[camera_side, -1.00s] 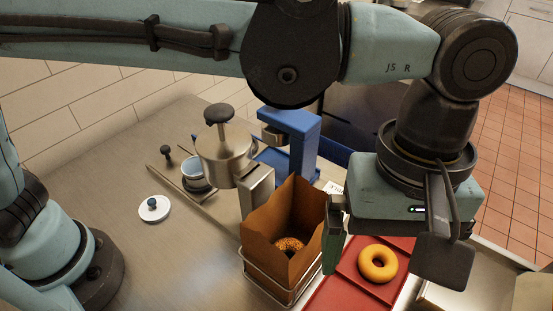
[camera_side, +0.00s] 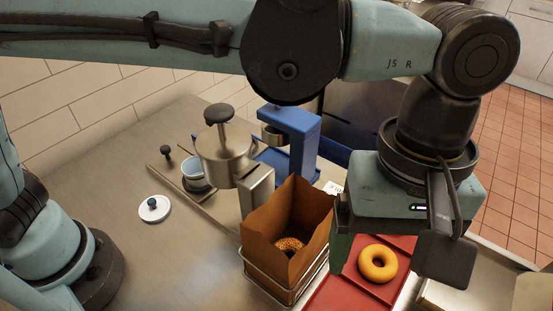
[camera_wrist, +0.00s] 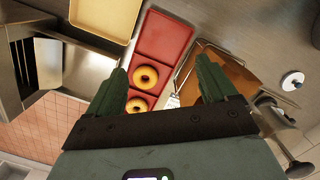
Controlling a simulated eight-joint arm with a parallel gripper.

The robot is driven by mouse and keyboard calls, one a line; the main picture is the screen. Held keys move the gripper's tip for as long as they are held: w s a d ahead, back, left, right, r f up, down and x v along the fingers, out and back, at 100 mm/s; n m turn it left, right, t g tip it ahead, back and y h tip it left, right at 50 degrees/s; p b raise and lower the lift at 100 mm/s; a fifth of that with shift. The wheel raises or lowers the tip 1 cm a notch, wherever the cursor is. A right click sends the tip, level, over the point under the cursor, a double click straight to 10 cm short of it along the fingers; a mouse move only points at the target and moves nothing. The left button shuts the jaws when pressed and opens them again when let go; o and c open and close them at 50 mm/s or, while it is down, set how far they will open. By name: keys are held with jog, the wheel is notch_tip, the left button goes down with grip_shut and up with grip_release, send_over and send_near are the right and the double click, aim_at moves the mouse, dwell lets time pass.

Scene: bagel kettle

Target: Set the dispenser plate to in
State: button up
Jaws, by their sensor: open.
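A steel canister (camera_side: 224,155) with a black-knobbed plunger stands on a metal post behind the paper bag. A blue stand (camera_side: 292,135) with a small metal cup on its arm is just behind it. I cannot make out which part is the dispenser plate or how it is set. In the wrist view the canister's black knob (camera_wrist: 300,169) shows at the lower right. My gripper (camera_wrist: 162,70) is open and empty, its two green fingers spread above the red tray and bag. In the side view one green finger (camera_side: 341,243) shows right of the bag; the other is hidden.
A brown paper bag (camera_side: 272,246) in a wire holder contains a seeded bagel. A white lid (camera_side: 154,209) and blue-white cup (camera_side: 192,171) are left. Bare counter lies front left.

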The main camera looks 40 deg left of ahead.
notch_tip(320, 180, up, 11)
jog(key=shift+f, duration=0.1)
jog(key=c, duration=0.6)
jog(key=w+a+r+n, duration=0.1)
jog(key=w+a+n, duration=0.2)
jog(key=w+a, duration=0.8)
jog(key=shift+c, duration=0.2)
jog(key=n+t, duration=0.1)
jog(key=n, duration=0.7)
send_over(164, 147)
jog(key=f, duration=0.1)
jog(key=shift+y, duration=0.4)
jog(key=shift+d+f, duration=0.1)
jog(key=shift+f, duration=13.65)
grip_shut()
